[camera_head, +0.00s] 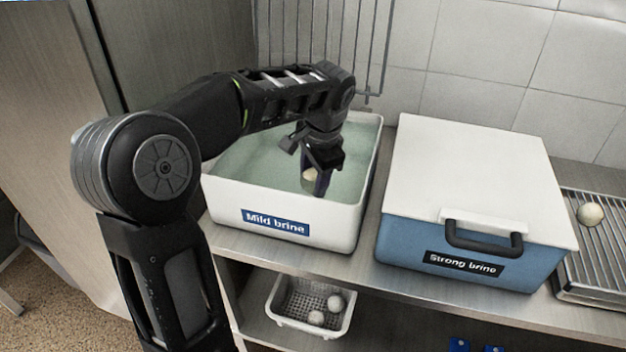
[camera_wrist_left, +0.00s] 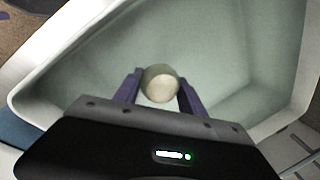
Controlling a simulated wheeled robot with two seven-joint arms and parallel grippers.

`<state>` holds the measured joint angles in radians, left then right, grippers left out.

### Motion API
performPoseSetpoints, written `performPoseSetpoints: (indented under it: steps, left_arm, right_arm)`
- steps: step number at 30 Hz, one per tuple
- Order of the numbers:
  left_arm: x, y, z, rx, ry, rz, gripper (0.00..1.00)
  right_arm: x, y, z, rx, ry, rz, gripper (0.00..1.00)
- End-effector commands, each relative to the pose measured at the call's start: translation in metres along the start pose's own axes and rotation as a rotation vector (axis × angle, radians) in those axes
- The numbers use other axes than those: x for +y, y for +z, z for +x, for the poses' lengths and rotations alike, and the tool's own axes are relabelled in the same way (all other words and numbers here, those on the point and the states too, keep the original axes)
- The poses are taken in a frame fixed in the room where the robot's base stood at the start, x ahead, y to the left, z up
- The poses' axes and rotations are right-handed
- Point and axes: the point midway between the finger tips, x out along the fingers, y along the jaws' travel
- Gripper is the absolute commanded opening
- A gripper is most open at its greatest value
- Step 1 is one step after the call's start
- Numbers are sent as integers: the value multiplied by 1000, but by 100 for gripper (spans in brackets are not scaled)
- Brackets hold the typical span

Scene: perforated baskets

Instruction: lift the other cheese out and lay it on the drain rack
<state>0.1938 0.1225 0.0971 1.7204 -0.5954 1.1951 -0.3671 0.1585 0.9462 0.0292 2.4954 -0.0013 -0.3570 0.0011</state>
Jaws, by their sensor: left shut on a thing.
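A pale round cheese (camera_wrist_left: 160,84) sits between the two purple fingers of my left gripper (camera_wrist_left: 160,93), which is shut on it. In the head view my left gripper (camera_head: 317,180) reaches down into the white tub labelled "Mild brine" (camera_head: 300,232), with the cheese (camera_head: 311,174) partly hidden by the fingers. I cannot tell whether the cheese is clear of the liquid. Another pale round cheese (camera_head: 590,214) lies on the metal drain rack (camera_head: 600,262) at the far right. My right gripper is not in view.
A blue tub labelled "Strong brine" (camera_head: 400,238) stands between the mild brine tub and the rack, closed by a white lid (camera_head: 470,165) with a black handle (camera_head: 484,240). A perforated white basket (camera_head: 290,322) with pale balls is on the shelf below. A wire rack hangs on the wall behind.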

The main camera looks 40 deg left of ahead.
Motion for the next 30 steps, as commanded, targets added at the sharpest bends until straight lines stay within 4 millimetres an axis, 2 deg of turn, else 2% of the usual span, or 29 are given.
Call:
performPoseSetpoints:
  steps: [7,11,21,23,26,30]
  left_arm:
    - [-1,0,-2,1,-1,0,5]
    - [-3,-1,-13,3,-2,0,5]
    - [-17,-1,-74,4,-2,-1,5]
    - [-20,0,-89,1,0,0,5]
    - [-22,0,-97,1,0,1,5]
    - [-23,0,-99,0,0,0,5]
  right_arm:
    - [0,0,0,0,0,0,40]
    - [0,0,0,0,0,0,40]
    - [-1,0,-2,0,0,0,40]
    - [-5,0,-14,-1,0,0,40]
    - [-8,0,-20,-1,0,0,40]
    - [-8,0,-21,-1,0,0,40]
